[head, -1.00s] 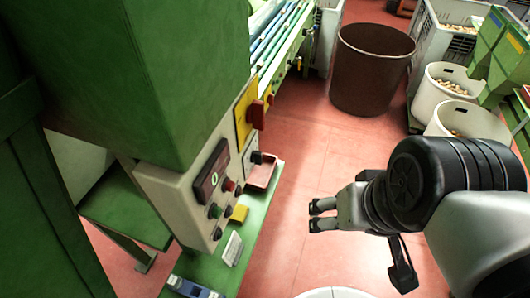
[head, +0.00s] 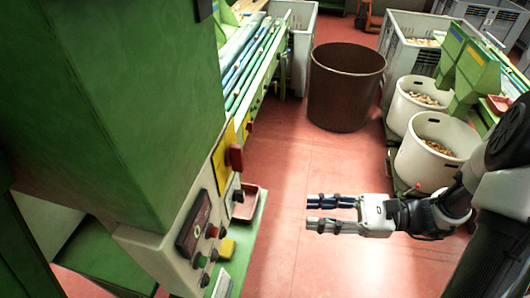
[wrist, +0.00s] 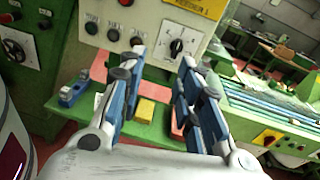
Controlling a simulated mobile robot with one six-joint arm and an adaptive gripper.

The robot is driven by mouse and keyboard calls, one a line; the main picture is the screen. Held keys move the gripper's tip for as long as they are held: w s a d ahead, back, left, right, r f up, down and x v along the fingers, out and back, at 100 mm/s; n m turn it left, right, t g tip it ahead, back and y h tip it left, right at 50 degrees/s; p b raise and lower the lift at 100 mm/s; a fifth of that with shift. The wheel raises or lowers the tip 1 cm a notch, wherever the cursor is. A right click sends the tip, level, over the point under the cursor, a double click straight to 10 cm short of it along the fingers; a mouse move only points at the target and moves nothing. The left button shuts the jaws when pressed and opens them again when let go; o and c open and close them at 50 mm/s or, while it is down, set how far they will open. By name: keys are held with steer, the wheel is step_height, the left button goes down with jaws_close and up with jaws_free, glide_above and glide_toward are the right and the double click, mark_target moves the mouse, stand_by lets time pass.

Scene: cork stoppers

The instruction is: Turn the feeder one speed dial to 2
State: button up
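A black speed dial (wrist: 177,46) on a pale square plate sits on the grey control panel in the wrist view; its mark looks near upright, but the scale is too small to read. In the wrist view the dial shows between my spread fingers (wrist: 158,65).
Black and red buttons (wrist: 113,34) sit left of the dial. A yellow block (wrist: 146,110) and a blue-grey object (wrist: 74,90) lie on the green ledge below. Another dial (wrist: 16,48) shows far left. A brown bin (head: 345,88) stands behind; red floor is clear between.

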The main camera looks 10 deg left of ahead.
steer(key=w+d+m+t+y, duration=0.1)
steer(key=d+m+t, duration=0.1)
steer(key=b, duration=0.2)
glide_toward(239, 196)
steer(key=w+a, duration=0.1)
steer(key=a, duration=0.6)
steer(key=shift+w+a+r, duration=0.15)
steer(key=shift+w+r, duration=0.15)
steer(key=shift+r, duration=0.05)
steer(key=shift+c, duration=0.2)
jaws_close()
